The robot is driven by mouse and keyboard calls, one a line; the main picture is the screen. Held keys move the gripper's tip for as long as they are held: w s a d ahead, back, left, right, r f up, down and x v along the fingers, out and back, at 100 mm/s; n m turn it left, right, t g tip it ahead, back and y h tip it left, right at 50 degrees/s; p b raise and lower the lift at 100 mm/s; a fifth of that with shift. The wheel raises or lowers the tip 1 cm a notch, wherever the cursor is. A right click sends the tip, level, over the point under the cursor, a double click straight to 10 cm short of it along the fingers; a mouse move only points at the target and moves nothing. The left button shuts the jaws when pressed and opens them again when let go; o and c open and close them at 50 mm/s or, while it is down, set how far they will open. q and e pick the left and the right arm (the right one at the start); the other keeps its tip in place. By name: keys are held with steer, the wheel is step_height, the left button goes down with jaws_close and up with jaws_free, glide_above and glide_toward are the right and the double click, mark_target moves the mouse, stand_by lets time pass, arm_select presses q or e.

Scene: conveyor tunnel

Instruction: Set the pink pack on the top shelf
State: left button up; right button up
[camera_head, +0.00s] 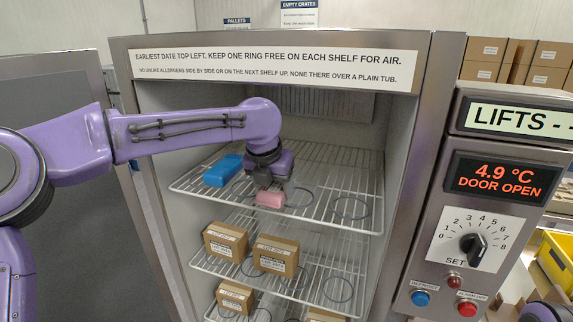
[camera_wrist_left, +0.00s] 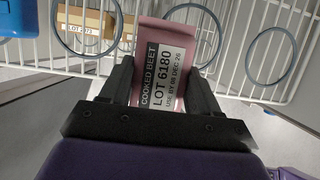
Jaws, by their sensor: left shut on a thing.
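The pink pack (camera_head: 270,200) is between the fingers of my left gripper (camera_head: 267,186), inside the open cabinet at the top shelf (camera_head: 330,188). In the left wrist view my left gripper (camera_wrist_left: 165,85) is shut on the pink pack (camera_wrist_left: 178,38), whose label reads COOKED BEET, LOT 6180, USE BY 08 DEC 26. I cannot tell whether the pack touches the wires. A blue pack (camera_head: 222,170) lies on the same shelf to the left. My right gripper is out of view.
Empty rings (camera_head: 350,208) show on the top shelf, right of the pink pack. Brown cartons (camera_head: 277,255) stand on the lower shelves. A sign (camera_head: 275,68) above the opening gives placing rules. The control panel (camera_head: 470,235) reads 4.9 °C, DOOR OPEN.

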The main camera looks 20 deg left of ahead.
arm_select(q)
steer(key=w+p, duration=0.1)
steer(key=w, duration=0.3)
steer(key=shift+w, duration=0.4)
steer(key=shift+w+d+r+p, duration=0.1)
steer(key=shift+w+r+p, duration=0.1)
steer(key=shift+w+p, duration=0.4)
steer(key=shift+w+r+p, duration=0.15)
steer(key=shift+w+p, duration=0.4)
steer(key=shift+p+x, duration=0.35)
steer(key=shift+x, duration=0.75)
steer(key=shift+w+f, duration=0.15)
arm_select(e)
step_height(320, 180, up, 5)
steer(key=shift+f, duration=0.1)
arm_select(q)
steer(key=o, duration=1.3)
steer(key=shift+s, duration=0.25)
steer(key=shift+o, duration=0.2)
steer(key=shift+w+f, duration=0.1)
